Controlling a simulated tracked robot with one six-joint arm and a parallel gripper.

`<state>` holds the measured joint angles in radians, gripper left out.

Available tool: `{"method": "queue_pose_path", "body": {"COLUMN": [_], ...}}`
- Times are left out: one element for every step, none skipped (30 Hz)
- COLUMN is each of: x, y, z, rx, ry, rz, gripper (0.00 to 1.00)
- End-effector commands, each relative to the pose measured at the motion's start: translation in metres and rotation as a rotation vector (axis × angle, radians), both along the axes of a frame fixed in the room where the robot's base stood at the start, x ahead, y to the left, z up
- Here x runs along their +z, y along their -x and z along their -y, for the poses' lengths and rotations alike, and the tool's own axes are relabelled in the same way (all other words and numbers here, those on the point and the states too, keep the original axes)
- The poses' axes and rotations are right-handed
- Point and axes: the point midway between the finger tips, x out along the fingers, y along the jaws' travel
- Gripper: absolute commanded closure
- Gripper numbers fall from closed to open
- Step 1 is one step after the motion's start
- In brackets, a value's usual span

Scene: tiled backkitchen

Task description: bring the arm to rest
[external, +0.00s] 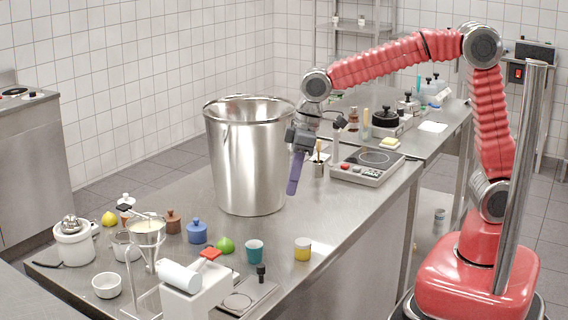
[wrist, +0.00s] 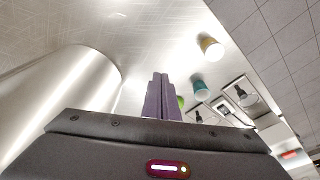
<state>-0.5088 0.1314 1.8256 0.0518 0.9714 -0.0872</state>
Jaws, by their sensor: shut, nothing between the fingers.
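My gripper (external: 294,174) hangs at the end of my red arm, just right of the large steel pot (external: 245,165) and above the steel table (external: 335,225). Its purple fingers point down and are shut, with nothing between them. In the wrist view the fingers (wrist: 161,97) stand together in the middle, and the pot (wrist: 65,95) fills the left side. I cannot tell whether the fingers clear the pot wall by much.
A yellow cup (external: 303,249), a teal cup (external: 254,251) and a green lime (external: 225,246) stand at the front. The table's right front is clear.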

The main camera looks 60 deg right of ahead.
Motion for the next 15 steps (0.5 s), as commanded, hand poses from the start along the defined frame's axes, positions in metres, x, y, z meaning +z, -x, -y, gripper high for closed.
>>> {"method": "queue_pose_path", "body": {"x": [0.003, 0.004, 0.006, 0.007, 0.007, 0.008, 0.009, 0.009, 0.01, 0.011, 0.011, 0.011, 0.011, 0.011, 0.011], "y": [0.007, 0.01, 0.016, 0.02, 0.024, 0.03, 0.034, 0.038, 0.044, 0.048, 0.053, 0.059, 0.063, 0.068, 0.074], "z": [0.015, 0.023, 0.033, 0.041, 0.049, 0.059, 0.066, 0.073, 0.083, 0.09, 0.097, 0.106, 0.113, 0.119, 0.127], "rx": [-0.024, -0.037, -0.053, -0.068, -0.08, -0.098, -0.111, -0.124, -0.139, -0.152, -0.165, -0.181, -0.195, -0.207, -0.223], "ry": [-0.001, -0.001, -0.001, -0.002, -0.001, -0.002, -0.002, -0.002, -0.003, -0.003, -0.004, -0.005, -0.006, -0.005, -0.007], "rz": [0.005, 0.006, 0.009, 0.011, 0.012, 0.016, 0.019, 0.021, 0.025, 0.028, 0.031, 0.035, 0.038, 0.04, 0.046], "gripper": [1.0, 1.0, 1.0, 1.0, 1.0, 1.0, 1.0, 1.0, 1.0, 1.0, 1.0, 1.0, 1.0, 1.0, 1.0]}}
